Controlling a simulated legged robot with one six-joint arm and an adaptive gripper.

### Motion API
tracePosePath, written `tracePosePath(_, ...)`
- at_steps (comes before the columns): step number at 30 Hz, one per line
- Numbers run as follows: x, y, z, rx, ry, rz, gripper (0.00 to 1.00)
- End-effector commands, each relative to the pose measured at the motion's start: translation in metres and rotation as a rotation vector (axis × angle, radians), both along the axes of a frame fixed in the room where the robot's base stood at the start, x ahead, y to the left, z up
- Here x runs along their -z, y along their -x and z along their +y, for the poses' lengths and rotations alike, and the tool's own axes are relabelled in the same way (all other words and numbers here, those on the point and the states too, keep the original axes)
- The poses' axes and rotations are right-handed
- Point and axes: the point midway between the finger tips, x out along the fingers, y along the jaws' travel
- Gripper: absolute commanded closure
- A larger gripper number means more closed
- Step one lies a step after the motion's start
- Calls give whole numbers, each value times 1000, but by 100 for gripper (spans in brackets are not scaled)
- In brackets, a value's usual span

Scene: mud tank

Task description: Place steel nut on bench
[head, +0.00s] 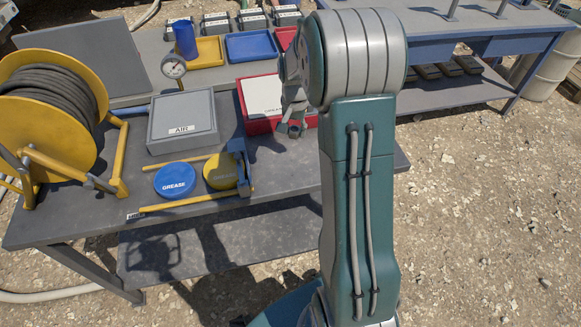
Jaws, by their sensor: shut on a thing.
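The grey bench (290,165) fills the middle left of the head view. My gripper (291,127) hangs from the end of my arm over the bench's right part, in front of the red box. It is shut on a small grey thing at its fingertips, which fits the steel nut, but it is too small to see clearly. I cannot tell whether it touches the bench top. My arm hides part of the bench's right end.
A red box (252,127) with a white lid and a grey AIR case (183,122) stand behind. Blue (175,180) and yellow (219,172) lids and a yellow clamp (190,203) lie left of my gripper. A hose reel (50,105) stands far left. The front right bench top is bare.

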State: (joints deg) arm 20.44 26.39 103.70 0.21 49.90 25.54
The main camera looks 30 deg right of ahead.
Motion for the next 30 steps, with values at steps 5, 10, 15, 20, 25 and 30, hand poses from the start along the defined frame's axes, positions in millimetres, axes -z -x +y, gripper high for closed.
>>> tracePosePath(5, 26, 24, 23, -2, 0, 4, 100)
tracePosePath(10, 50, 38, 39, -2, 3, 2, 100)
tracePosePath(15, 62, 45, 45, -1, 3, 1, 100)
tracePosePath(20, 87, 48, 47, 0, 1, 4, 100)
tracePosePath(25, 97, 48, 46, 0, 1, 0, 100)
tracePosePath(30, 97, 48, 46, -1, 2, -1, 100)
